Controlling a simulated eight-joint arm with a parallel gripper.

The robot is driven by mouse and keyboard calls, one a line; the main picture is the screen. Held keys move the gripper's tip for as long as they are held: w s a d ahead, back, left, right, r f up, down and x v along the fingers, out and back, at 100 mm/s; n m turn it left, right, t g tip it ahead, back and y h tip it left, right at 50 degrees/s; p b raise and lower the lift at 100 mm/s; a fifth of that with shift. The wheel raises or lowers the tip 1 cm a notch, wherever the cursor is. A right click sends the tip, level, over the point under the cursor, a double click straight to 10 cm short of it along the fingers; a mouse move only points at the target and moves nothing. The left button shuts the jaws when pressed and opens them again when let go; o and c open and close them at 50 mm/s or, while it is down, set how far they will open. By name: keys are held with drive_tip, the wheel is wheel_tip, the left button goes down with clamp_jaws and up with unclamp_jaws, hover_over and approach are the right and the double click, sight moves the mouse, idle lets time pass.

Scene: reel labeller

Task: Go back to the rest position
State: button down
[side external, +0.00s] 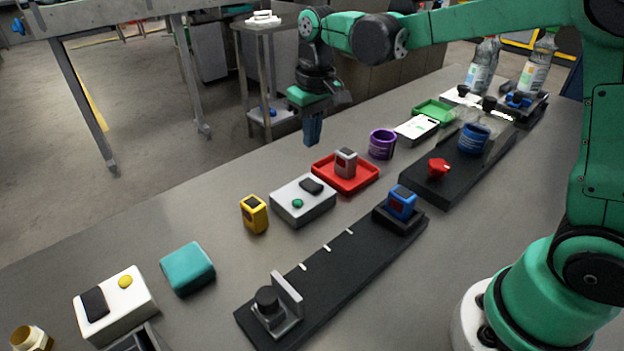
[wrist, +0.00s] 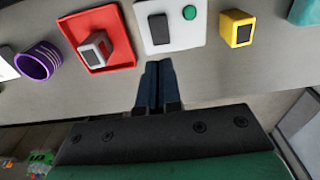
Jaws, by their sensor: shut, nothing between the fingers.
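My gripper (side external: 311,140) hangs above the far edge of the grey workbench (side external: 225,230) in the side view, pointing down. Its blue fingers are closed together with nothing between them. They also show closed in the wrist view (wrist: 158,68), over the bench near the white box with a green button (wrist: 168,25). In the side view that white box (side external: 303,200) sits nearer the camera, below my gripper. The red tray (side external: 368,185) with a grey block (side external: 346,162) in it stands to the right of that box. The fingers touch none of these.
A yellow block (side external: 254,214) and a teal block (side external: 187,268) stand to the left. A purple ring-like cup (side external: 382,144) and a green tray (side external: 433,112) are to the right. A black rail (side external: 335,275) with a blue block (side external: 401,202) lies in front. The air around my gripper is clear.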

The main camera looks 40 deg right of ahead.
drive_tip(key=s+r+t, duration=0.1)
drive_tip(key=s+t, duration=0.5)
drive_tip(key=s, duration=0.5)
drive_tip(key=shift+s+d, duration=0.2)
drive_tip(key=shift+s, duration=0.15)
